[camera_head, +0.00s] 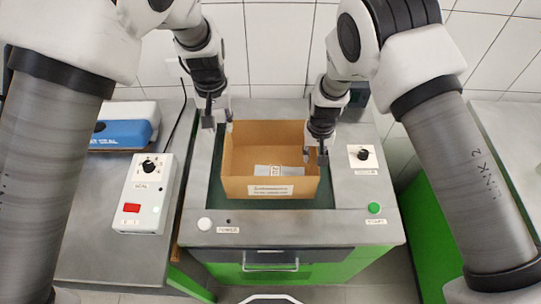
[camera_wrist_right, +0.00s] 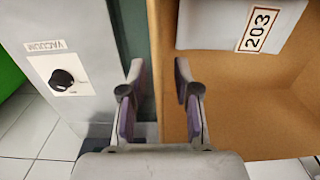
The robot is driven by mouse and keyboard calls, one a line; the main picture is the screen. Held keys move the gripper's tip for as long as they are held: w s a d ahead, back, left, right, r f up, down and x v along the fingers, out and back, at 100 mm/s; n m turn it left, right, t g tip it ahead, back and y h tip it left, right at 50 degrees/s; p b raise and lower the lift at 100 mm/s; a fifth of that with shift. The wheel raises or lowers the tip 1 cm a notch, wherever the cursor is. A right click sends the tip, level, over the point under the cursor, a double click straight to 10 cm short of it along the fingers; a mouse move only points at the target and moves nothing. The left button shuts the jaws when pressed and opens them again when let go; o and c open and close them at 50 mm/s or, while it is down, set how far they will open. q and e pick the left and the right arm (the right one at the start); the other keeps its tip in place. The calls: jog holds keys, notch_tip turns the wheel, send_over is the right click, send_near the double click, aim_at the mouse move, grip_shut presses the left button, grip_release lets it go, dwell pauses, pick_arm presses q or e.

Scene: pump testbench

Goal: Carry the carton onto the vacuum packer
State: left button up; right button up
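The open-topped brown carton (camera_head: 243,188) sits upright on the dark green bed of the vacuum packer (camera_head: 350,232), with a white label on its front. A pale packet marked 203 (camera_head: 278,171) lies inside; it also shows in the right wrist view (camera_wrist_right: 232,22). My left gripper (camera_head: 218,121) is at the carton's left rear corner, fingers spread; contact with the wall is unclear. My right gripper (camera_head: 317,153) is at the right wall. In the right wrist view the right gripper (camera_wrist_right: 157,98) has its fingers apart, either side of the carton's wall edge, with gaps visible.
A vacuum knob (camera_head: 363,155) and a green start button (camera_head: 374,208) are on the packer's right; a white power button (camera_head: 205,224) is front left. A control box with a red switch (camera_head: 132,208) and a blue-and-white device (camera_head: 124,128) stand on the left bench.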

pick_arm(q)
jog(key=shift+s, duration=0.1)
pick_arm(e)
notch_tip(320, 180, up, 11)
jog(key=shift+f, duration=0.1)
jog(key=shift+s, duration=0.1)
